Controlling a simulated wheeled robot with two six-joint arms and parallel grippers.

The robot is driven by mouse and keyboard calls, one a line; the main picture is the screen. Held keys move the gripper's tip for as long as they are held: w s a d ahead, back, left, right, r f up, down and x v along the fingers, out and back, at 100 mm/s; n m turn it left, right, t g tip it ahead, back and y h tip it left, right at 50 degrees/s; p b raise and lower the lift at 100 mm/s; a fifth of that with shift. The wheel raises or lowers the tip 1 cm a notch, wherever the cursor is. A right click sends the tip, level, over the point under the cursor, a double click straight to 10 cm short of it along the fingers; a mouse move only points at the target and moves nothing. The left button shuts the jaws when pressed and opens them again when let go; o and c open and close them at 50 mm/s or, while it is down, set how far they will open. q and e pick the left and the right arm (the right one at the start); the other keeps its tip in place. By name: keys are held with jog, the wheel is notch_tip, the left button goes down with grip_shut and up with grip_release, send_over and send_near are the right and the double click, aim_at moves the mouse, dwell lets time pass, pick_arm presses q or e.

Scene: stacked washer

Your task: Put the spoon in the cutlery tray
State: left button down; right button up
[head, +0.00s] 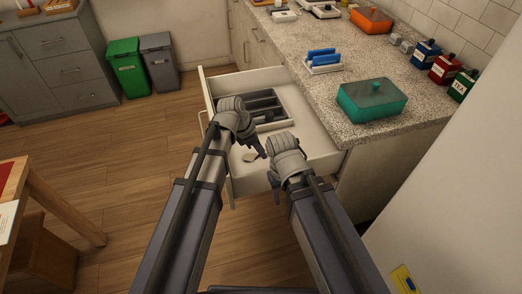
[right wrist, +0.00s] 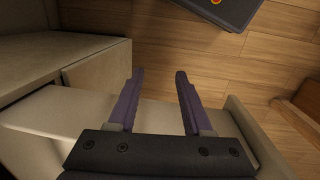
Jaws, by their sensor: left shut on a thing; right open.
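The cutlery tray (head: 287,101) is grey with several dark compartments and lies in the back part of an open drawer (head: 320,140). My left gripper (head: 260,150) is over the drawer, in front of the tray, and is shut. A small pale oval (head: 249,157), apparently the spoon's bowl, shows just below its fingers; the rest of the spoon is hidden.
The speckled counter (head: 325,95) beside the drawer bears a teal lidded box (head: 372,99), a rack with blue items (head: 323,60) and several canisters. A green bin (head: 127,68) and a grey bin (head: 159,61) stand at the back. The wooden floor left of the drawer is clear.

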pick_arm(q)
notch_tip(320, 180, up, 4)
jog(key=p, duration=0.3)
jog(key=shift+r, duration=0.1)
pick_arm(e)
notch_tip(320, 180, up, 4)
jog(key=shift+r, duration=0.1)
